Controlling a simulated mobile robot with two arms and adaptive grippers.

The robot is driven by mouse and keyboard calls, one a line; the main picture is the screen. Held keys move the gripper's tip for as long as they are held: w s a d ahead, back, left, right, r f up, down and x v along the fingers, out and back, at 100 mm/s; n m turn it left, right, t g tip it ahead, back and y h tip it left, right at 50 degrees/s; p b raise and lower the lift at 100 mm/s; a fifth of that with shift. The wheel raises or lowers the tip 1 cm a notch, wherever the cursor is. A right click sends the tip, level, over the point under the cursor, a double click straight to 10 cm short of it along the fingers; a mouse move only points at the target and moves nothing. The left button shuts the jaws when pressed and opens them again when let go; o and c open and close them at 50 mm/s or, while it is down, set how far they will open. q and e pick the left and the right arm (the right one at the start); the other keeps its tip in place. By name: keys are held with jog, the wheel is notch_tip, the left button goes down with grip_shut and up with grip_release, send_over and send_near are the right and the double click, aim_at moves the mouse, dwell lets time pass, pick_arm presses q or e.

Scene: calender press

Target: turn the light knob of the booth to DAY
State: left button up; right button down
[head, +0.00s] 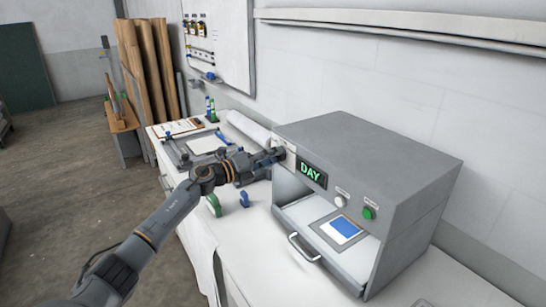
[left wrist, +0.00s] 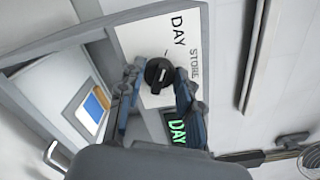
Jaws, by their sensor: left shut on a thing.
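The grey booth (head: 375,142) stands on the white bench, its display (head: 311,172) lit green with DAY. The black light knob (left wrist: 157,72) sits on a white plate with the printed words DAY and STORE. A light mark shows on the knob; I cannot tell exactly which word it points at. My left gripper (head: 281,154) is at the booth's upper left front and hides the knob in the head view. In the left wrist view the left gripper (left wrist: 157,84) has its fingers on both sides of the knob, shut on it. My right gripper is not in view.
The booth's open front holds a tray with a handle (head: 304,249) and a blue-and-white sample (head: 343,228). A white button (head: 340,201) and a green button (head: 369,213) are on its front. A green item (head: 213,204) and a blue item (head: 244,201) stand on the bench.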

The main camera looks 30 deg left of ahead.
pick_arm(q)
jog(key=o, duration=1.1)
jog(key=shift+o, duration=0.2)
jog(key=v, duration=1.2)
jog(key=shift+a+f, duration=0.1)
jog(key=shift+f, duration=0.05)
